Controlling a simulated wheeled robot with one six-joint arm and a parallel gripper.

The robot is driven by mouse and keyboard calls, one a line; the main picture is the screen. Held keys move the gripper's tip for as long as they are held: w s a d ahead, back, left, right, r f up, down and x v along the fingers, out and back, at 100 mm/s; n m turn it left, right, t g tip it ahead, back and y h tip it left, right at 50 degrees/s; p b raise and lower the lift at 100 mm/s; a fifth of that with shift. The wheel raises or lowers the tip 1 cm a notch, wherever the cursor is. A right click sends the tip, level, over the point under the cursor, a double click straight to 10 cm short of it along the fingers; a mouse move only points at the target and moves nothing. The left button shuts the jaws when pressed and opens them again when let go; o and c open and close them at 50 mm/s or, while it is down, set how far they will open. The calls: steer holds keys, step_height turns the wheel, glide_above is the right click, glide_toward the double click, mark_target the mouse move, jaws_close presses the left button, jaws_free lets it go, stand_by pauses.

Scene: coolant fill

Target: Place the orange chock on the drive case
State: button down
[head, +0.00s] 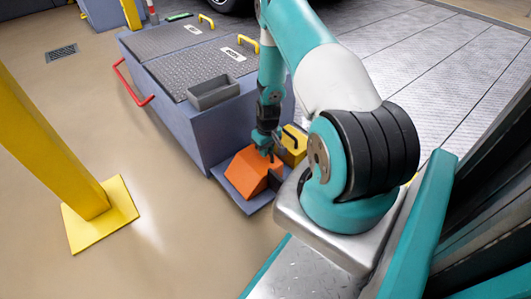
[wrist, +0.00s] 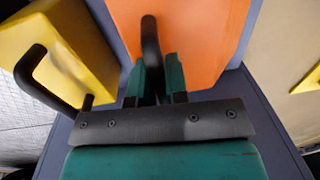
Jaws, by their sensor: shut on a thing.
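The orange chock (head: 245,172) rests on, or just over, a low blue-grey ledge (head: 262,202) at the near end of a large box. In the wrist view, the chock (wrist: 195,30) has a dark loop handle (wrist: 150,42). My gripper (head: 267,148) points down at the chock, and its teal fingers (wrist: 157,78) are shut on that handle. The box has two tread-plate lids, a near one (head: 205,70) and a far one (head: 165,37), each with a yellow handle and a white label. The labels are too small to read, so I cannot tell which is the drive case.
A yellow chock (head: 294,146) with a dark handle stands right beside the orange one. An open grey tray (head: 214,92) sits on the near lid's front edge. A red rail (head: 128,85) juts from the box's left side. A yellow post (head: 55,140) stands at left on open floor.

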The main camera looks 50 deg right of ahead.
steer(key=shift+a, duration=0.1)
steer(key=c, duration=1.1)
jaws_free()
step_height(320, 180, up, 12)
steer(key=p, duration=0.7)
steer(key=w+a+r+n+t+y, duration=0.1)
steer(key=w+a+r+n, duration=0.1)
steer(key=a+r, duration=0.9)
steer(key=w+a+r+n+y, duration=0.1)
steer(key=w+a+r+n, duration=0.15)
steer(key=a+r, duration=0.9)
steer(key=s+a+r+n, duration=0.1)
steer(key=s+a+r, duration=0.4)
steer(key=s, duration=0.1)
steer(key=s+a+r+n+y, duration=0.1)
steer(key=s+a+r+n, duration=0.1)
steer(key=s+a+r, duration=0.3)
steer(key=s+a+r+n+g, duration=0.1)
steer(key=s+a+r+n, duration=0.1)
steer(key=s+a+r, duration=0.3)
steer(key=shift+s+r, duration=0.15)
steer(key=shift+s, duration=1.8)
